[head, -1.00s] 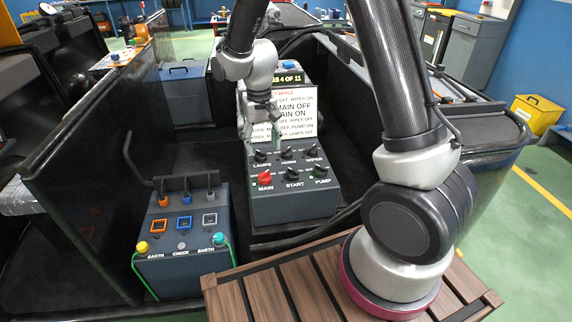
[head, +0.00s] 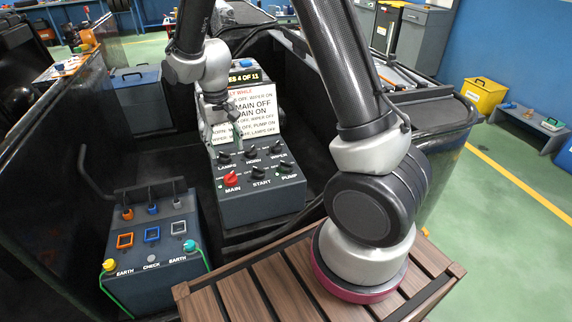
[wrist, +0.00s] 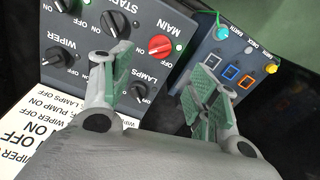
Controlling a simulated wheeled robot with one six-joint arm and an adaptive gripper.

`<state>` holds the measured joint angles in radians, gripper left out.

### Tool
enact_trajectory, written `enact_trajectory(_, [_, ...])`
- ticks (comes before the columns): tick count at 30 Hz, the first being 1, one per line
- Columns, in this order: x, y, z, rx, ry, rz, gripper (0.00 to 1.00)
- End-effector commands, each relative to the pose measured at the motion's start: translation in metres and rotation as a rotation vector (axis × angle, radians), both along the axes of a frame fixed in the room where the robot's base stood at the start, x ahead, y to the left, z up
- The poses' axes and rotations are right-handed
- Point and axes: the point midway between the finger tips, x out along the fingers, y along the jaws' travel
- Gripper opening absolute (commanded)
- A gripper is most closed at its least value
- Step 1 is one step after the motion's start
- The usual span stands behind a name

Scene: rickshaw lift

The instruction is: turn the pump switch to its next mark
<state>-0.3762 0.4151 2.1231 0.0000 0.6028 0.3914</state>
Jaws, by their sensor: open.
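The pump switch is a dark knob (head: 284,168) at the front right of the grey switch box (head: 262,208), above its PUMP label. In the wrist view its knob (wrist: 63,4) is cut by the top edge, with ON and OFF marks beside it. I cannot tell surely which mark it points at. My gripper (head: 226,138) is above the back left of the box, over the lamps and horn knobs, apart from the pump switch. In the wrist view my gripper (wrist: 157,80) is open and empty, with green pads. One finger hides the horn knob.
The red main knob (head: 231,179), start knob (head: 261,171), lamps knob (head: 224,158) and wiper knob (head: 277,147) crowd the box. A text board (head: 250,110) stands behind. An earth/check box (head: 155,255) is left. A slatted wooden deck (head: 265,285) lies in front.

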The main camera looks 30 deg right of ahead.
Motion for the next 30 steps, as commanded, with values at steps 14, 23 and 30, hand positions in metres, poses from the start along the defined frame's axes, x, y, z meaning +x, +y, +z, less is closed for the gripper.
enact_trajectory(14, [-0.018,-0.146,-0.025,-0.004,0.041,-0.095,0.6])
enact_trajectory(23, [-0.038,-0.181,-0.042,0.005,0.02,0.532,0.6])
enact_trajectory(30, [-0.034,-0.181,-0.045,0.0,0.001,0.794,0.6])
